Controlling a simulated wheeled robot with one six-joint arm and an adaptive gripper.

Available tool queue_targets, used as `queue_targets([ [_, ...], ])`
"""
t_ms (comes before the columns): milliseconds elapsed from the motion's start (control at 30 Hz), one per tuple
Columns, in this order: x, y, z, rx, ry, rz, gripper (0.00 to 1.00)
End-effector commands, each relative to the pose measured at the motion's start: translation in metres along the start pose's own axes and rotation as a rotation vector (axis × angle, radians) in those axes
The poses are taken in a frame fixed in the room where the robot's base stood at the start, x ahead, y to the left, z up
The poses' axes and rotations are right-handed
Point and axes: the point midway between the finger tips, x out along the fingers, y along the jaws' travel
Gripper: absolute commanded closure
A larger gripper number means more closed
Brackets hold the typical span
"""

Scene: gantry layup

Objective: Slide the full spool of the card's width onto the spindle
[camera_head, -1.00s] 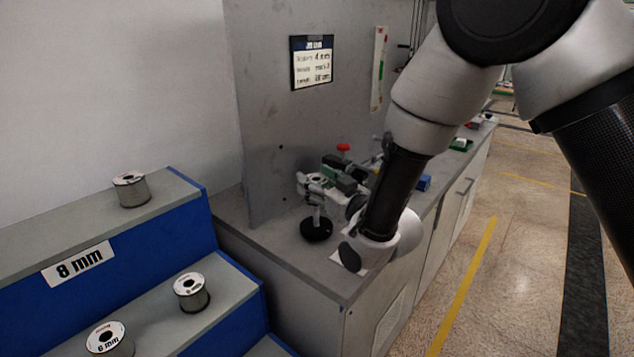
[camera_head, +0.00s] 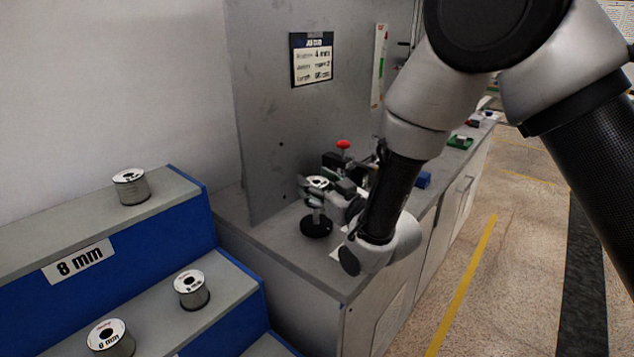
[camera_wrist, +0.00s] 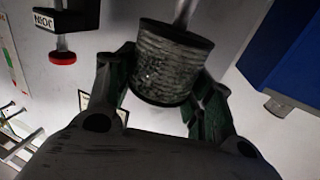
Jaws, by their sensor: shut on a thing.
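The job card (camera_head: 312,60) on the grey panel reads 4 mm. My gripper (camera_head: 317,192) is shut on a spool (camera_head: 317,181) above the bench. In the wrist view the spool (camera_wrist: 172,62) is wound with grey material between dark flanges, and my gripper's fingers (camera_wrist: 165,88) lie on either side of it. The spindle (camera_wrist: 184,12) is a pale rod meeting the spool's far end; in the head view its round black base (camera_head: 316,227) stands directly below the spool. The spool looks in line with the rod; how far the rod reaches inside is hidden.
Blue-edged steps at the left hold other spools: one on the upper step (camera_head: 131,187) above an 8 mm label, two lower (camera_head: 191,290) (camera_head: 110,338). A red-knobbed device (camera_head: 343,146) stands behind my gripper. The bench's front corner is clear.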

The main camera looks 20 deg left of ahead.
Motion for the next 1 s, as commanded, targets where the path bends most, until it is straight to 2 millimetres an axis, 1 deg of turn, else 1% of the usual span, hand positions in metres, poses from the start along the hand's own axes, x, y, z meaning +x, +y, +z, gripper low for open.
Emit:
queue_targets([
  [800,0.0,0.0,0.019,0.0,0.002,0.0,0.86],
  [833,0.0,0.0,0.019,0.0,0.003,0.0,0.46],
  [900,0.0,0.0,0.019,0.0,0.003,0.0,0.33],
  [967,0.0,0.0,0.019,0.0,0.002,0.0,0.22],
  [1000,0.0,0.0,0.019,0.0,0.002,0.0,0.22],
])
